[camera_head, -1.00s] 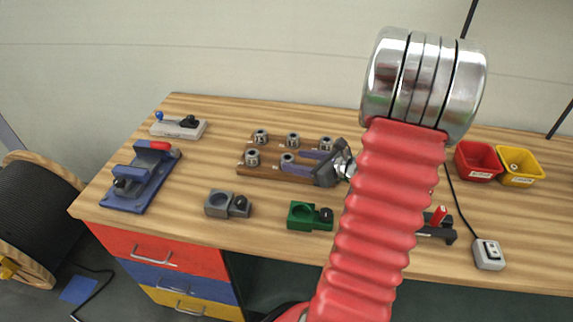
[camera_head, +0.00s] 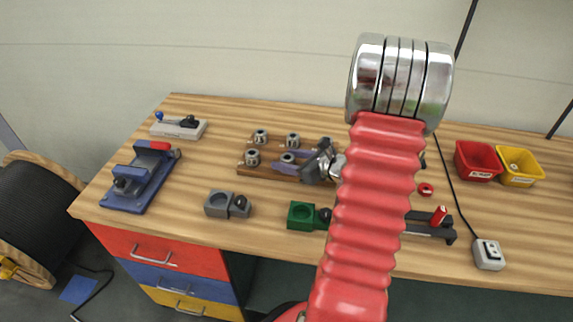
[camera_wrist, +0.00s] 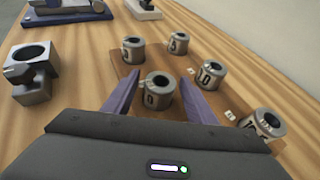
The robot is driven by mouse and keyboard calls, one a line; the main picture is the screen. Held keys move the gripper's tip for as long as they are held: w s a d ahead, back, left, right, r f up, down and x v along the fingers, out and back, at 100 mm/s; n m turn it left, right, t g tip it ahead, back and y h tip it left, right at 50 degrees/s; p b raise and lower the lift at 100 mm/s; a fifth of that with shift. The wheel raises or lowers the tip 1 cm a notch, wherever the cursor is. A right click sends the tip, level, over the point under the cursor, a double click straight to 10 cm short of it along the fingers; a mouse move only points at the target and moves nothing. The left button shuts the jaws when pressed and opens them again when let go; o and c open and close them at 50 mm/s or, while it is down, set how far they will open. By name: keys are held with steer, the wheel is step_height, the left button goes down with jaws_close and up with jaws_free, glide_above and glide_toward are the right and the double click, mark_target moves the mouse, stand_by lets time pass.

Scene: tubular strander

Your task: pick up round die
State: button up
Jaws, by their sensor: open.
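Several short steel cylindrical dies with dark holes stand on a brown wooden board (camera_head: 248,170). My gripper (camera_head: 278,160) is open, with its purple fingers low over the board. In the wrist view the gripper (camera_wrist: 158,80) has one finger on each side of a die (camera_wrist: 158,90) with a round-looking mark, apart from it. That die also shows in the head view (camera_head: 288,158). Other dies stand at the far left (camera_wrist: 133,50), far middle (camera_wrist: 178,43), right (camera_wrist: 210,75) and near right (camera_wrist: 262,124). Their marks are too small to read surely.
A grey holder (camera_head: 218,204) and a green holder (camera_head: 302,215) stand in front of the board. A blue fixture (camera_head: 140,182) is at the left. Red (camera_head: 478,160) and yellow (camera_head: 519,167) bins stand at the right. My arm hides part of the bench.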

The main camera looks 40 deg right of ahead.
steer(key=shift+c, duration=0.3)
jaws_close()
stand_by(0.5)
